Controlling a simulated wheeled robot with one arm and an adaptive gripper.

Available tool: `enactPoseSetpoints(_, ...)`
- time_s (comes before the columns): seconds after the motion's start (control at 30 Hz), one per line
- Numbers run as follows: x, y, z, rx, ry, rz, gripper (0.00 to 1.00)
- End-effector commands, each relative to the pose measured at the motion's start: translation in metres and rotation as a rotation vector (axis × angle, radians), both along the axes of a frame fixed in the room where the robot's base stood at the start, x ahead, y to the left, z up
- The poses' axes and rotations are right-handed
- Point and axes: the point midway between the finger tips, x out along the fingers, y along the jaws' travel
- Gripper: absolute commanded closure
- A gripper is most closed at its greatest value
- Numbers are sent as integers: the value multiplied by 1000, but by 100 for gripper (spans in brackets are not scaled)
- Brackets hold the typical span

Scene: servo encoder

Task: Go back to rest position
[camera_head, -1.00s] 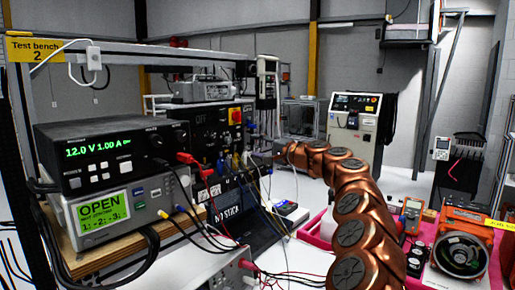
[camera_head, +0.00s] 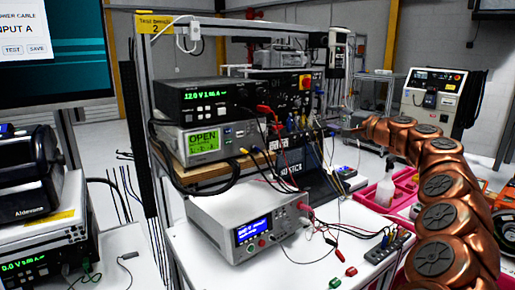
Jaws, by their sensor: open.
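My copper-coloured arm reaches from the lower right of the head view toward the middle. My gripper (camera_head: 346,131) is at its far end, small and dark, in front of the test bench equipment. It is open, and I see nothing held in it. Fine detail of its fingers is too small to tell. The arm is stretched forward above the bench, beside the stacked instruments.
A power supply (camera_head: 203,96) sits on a unit reading OPEN (camera_head: 203,142). A white meter (camera_head: 245,222) with cables stands on the white bench (camera_head: 205,268). A monitor (camera_head: 50,50) is at left.

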Motion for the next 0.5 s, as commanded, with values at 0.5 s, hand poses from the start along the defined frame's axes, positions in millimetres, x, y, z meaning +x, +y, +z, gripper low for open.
enactPoseSetpoints(0.5, -52, 90, 9, -111, 32, 204, 49)
